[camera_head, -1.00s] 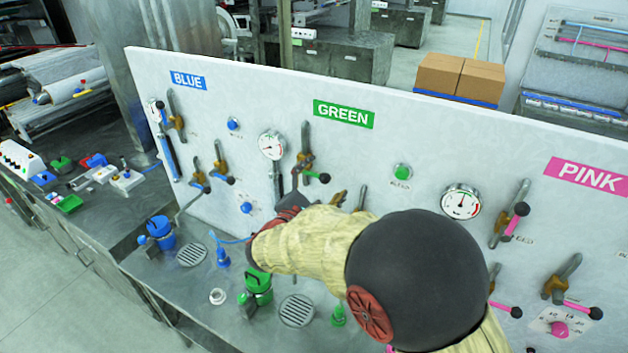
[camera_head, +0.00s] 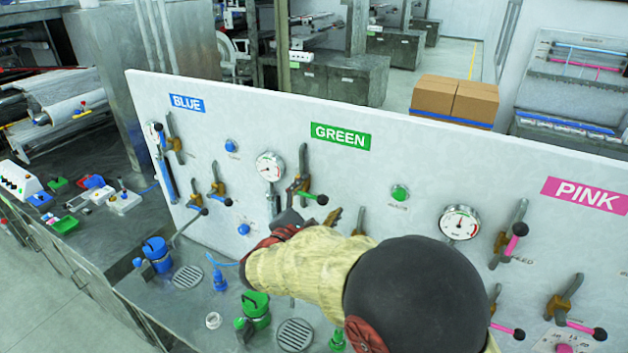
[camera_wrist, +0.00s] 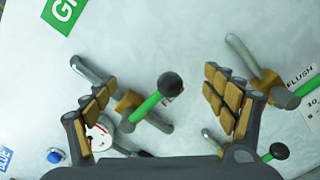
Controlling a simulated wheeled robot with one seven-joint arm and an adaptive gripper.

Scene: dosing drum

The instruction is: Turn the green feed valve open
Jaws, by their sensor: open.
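The green feed valve (camera_head: 305,188) is on the white panel below the GREEN label. Its green lever (camera_wrist: 150,104) with a black knob slants up to the right in the wrist view, from a brass body on a grey pipe. My gripper (camera_wrist: 158,80) is open, with one padded finger to the left of this valve and the other to its right. The lever shows between the fingers, and I see no contact. In the head view my arm hides part of the panel below the valve. The label beside the lever is mostly covered.
A second green-levered valve, marked FLUSH (camera_wrist: 270,84), is close to the right of my right finger. A round gauge (camera_head: 270,167) is just left of the feed valve. Blue valves (camera_head: 217,188) are further left, pink ones (camera_head: 510,237) to the right.

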